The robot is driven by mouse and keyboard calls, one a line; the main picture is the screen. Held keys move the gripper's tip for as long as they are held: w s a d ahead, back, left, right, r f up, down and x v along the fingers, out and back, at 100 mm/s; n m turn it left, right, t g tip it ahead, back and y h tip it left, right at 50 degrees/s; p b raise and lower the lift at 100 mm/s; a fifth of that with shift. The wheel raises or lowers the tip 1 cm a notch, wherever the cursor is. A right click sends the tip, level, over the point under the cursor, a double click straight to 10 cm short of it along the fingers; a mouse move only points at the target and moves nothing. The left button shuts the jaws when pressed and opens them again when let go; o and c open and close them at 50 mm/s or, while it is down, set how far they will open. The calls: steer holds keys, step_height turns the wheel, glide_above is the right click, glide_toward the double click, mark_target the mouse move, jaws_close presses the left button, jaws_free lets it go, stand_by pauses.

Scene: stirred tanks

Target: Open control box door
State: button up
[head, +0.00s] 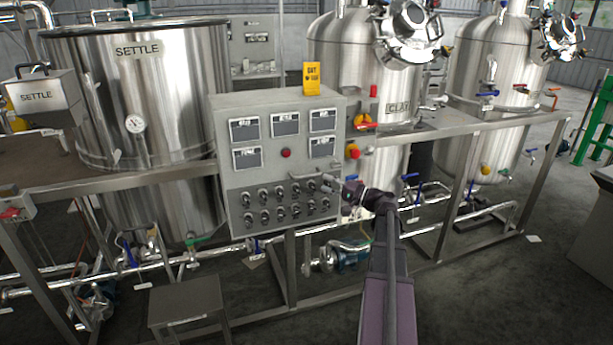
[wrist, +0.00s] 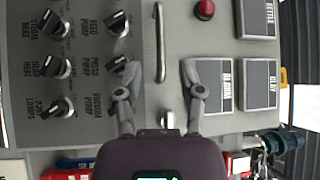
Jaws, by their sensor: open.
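The grey control box (head: 222,135) stands on the metal frame in the head view, with its front door flat and shut. A bar handle (head: 305,175) sits low on the right side of the door; in the wrist view the handle (wrist: 160,40) runs upright in the picture. My gripper (wrist: 161,72) is open, its two fingers either side of the handle's line near its lower end, and I cannot tell whether they touch the door. In the head view my gripper (head: 333,185) is at the box's lower right, partly hidden by my wrist.
Several black knobs (wrist: 58,67) and a red button (wrist: 204,9) are on the door near the handle. A yellow sign (head: 311,78) stands on top of the box. Steel tanks (head: 170,110) stand behind; a low grey step (head: 185,300) is on the floor in front.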

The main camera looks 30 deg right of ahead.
mark_target(307, 176)
steer(key=shift+p+x, duration=0.4)
steer(key=shift+x, duration=3.25)
steer(key=shift+r, duration=0.1)
jaws_close()
